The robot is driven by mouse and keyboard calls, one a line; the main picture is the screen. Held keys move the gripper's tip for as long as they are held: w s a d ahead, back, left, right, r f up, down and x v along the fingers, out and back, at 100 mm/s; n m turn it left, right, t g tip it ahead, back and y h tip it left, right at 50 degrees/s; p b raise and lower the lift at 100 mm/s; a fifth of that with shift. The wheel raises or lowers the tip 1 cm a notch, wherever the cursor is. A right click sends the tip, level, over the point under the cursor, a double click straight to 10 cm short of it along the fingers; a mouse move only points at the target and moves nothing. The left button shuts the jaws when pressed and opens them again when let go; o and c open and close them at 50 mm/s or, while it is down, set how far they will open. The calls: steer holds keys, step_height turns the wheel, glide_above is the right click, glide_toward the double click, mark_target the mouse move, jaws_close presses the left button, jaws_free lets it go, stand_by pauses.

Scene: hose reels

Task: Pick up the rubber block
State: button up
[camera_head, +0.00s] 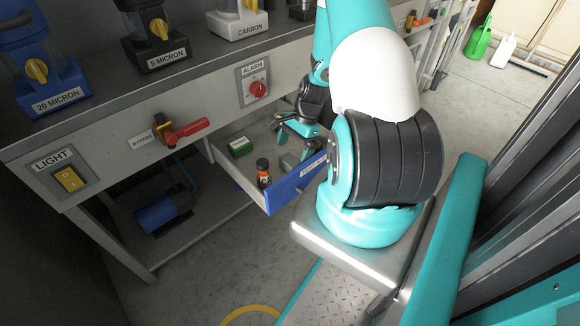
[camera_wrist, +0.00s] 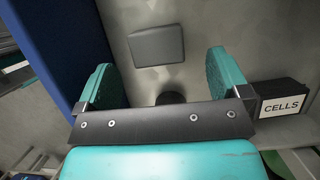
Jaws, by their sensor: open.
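A grey rounded block (camera_wrist: 156,45), which looks like the rubber block, lies on the floor of an open drawer. It also shows in the head view (camera_head: 289,162), partly hidden, below my gripper (camera_head: 296,130). In the wrist view my gripper (camera_wrist: 164,75) has its two teal fingers spread wide with nothing between them. The block lies beyond the fingertips, roughly between them and apart from both.
The drawer's blue front (camera_head: 296,189) is close on one side. A green box (camera_head: 240,147) and a small bottle with an orange label (camera_head: 263,175) stand in the drawer. A black box marked CELLS (camera_wrist: 280,98) lies beside the right finger.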

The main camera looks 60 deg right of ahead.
mark_target(291, 159)
steer(key=x, duration=0.2)
steer(key=b+x, duration=0.1)
steer(key=x, duration=0.2)
steer(key=shift+s+f, duration=0.15)
steer(key=shift+c, duration=0.4)
steer(key=c, duration=1)
